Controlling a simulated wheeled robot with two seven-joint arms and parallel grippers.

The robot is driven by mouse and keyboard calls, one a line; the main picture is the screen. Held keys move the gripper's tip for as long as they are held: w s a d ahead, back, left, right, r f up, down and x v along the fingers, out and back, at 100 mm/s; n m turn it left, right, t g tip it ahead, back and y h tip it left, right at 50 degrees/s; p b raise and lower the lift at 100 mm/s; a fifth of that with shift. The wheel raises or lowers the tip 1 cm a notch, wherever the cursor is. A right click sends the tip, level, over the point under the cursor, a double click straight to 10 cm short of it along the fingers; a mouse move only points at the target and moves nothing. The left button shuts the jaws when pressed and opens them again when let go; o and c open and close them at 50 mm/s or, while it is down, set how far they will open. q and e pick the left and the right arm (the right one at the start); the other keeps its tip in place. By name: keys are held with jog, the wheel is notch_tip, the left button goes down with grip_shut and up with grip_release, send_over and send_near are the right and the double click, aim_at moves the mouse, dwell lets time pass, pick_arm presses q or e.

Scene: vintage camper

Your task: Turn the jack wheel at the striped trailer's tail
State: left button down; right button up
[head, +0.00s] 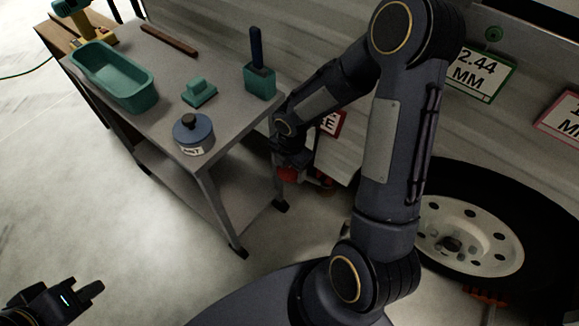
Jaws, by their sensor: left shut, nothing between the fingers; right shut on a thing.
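My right arm reaches down past the trailer's pale side (360,160), beside the workbench's right end. My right gripper (291,160) is small and partly hidden there, shut on a red part (288,175) that looks like the jack wheel. Most of the wheel is hidden by the gripper, so its angle cannot be told. More red and dark parts show just to its right, low by the trailer. My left gripper (91,288) is shut and empty at the lower left, over the floor and far from the wheel.
A grey workbench (160,75) holds a teal tray (112,80), a blue lidded pot (193,135), a teal block (199,92) and a teal holder (259,84). A trailer tyre (520,205) stands at right. Signs hang on the trailer, one green-framed (480,72). Floor at left is clear.

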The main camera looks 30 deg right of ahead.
aim_at(296, 176)
jog(key=shift+f+m+t+b, duration=0.15)
jog(key=shift+m+t+b, duration=0.25)
jog(key=shift+m+b, duration=0.15)
jog(key=m+t+b, duration=0.1)
jog(key=m+b, duration=0.1)
jog(key=b, duration=0.1)
jog(key=m+t+b, duration=0.1)
jog(key=m+b, duration=0.1)
jog(key=b, duration=0.1)
jog(key=shift+s+f+m, duration=0.1)
jog(key=shift+s+m, duration=0.05)
jog(key=shift+m, duration=0.1)
jog(key=shift+r+m+t+b, duration=0.2)
jog(key=shift+m+t+b, duration=0.3)
jog(key=shift+b, duration=0.25)
jog(key=o, duration=1)
jog(key=p+v, duration=0.4)
jog(key=v, duration=0.4)
jog(key=shift+p, duration=0.4)
jog(key=shift+f, duration=0.1)
